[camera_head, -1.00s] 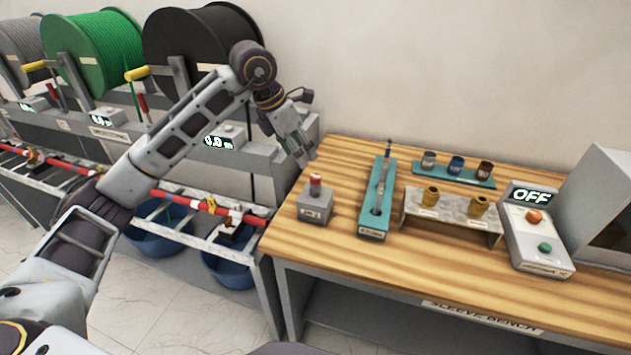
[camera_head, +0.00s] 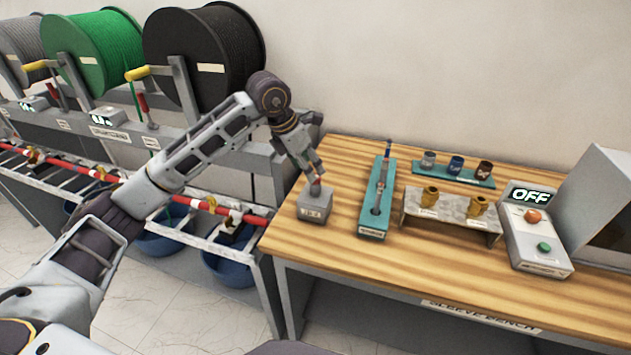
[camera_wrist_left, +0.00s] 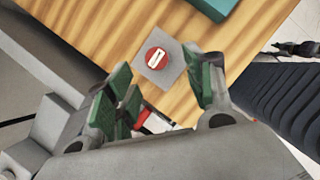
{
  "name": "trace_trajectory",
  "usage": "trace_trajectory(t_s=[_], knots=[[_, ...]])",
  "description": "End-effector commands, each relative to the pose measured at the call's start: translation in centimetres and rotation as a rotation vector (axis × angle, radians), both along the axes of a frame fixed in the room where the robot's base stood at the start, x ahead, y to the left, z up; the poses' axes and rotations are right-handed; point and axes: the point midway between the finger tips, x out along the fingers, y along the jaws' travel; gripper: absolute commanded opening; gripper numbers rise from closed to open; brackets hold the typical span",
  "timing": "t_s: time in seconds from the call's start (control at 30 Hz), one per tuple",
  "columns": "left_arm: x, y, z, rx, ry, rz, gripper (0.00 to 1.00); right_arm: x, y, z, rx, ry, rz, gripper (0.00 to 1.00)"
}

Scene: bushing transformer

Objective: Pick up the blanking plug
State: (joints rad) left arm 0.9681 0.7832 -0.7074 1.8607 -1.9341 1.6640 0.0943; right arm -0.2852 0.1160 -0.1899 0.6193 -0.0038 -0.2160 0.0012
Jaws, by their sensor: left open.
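The blanking plug (camera_head: 315,186) looks like a small red piece standing on a grey block (camera_head: 314,206) at the left end of the wooden bench. In the left wrist view the plug (camera_wrist_left: 156,57) is a red disc with a white bar, seen from above on the block. My left gripper (camera_head: 313,174) is right over the block with its fingers pointing down. In the left wrist view the gripper (camera_wrist_left: 158,68) is open, with green finger pads on either side of the plug. My right gripper is not in view.
A teal tray (camera_head: 373,232) with a slim tool stands just right of the block. Farther right are a stand (camera_head: 452,223) with brass sleeves, a teal rack (camera_head: 436,176) with cups, and a control box (camera_head: 538,247) reading OFF. Cable reels (camera_head: 205,50) stand left.

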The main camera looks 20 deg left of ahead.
Motion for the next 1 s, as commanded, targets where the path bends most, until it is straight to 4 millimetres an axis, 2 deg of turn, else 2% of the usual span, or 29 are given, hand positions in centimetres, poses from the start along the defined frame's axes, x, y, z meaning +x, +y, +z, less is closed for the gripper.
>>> trace_trajectory(t_s=[0.5, 0.8, 1.0], knots=[[1.9, -1.1, -4.2, -0.001, 0.002, -0.001, 0.53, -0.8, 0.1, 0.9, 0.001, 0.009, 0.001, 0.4], [1.9, -1.2, -4.3, 0.001, 0.001, 0.0, 0.53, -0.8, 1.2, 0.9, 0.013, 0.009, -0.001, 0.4], [1.9, -1.2, -4.3, 0.0, 0.0, 0.0, 0.53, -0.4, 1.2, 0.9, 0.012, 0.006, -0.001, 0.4]])
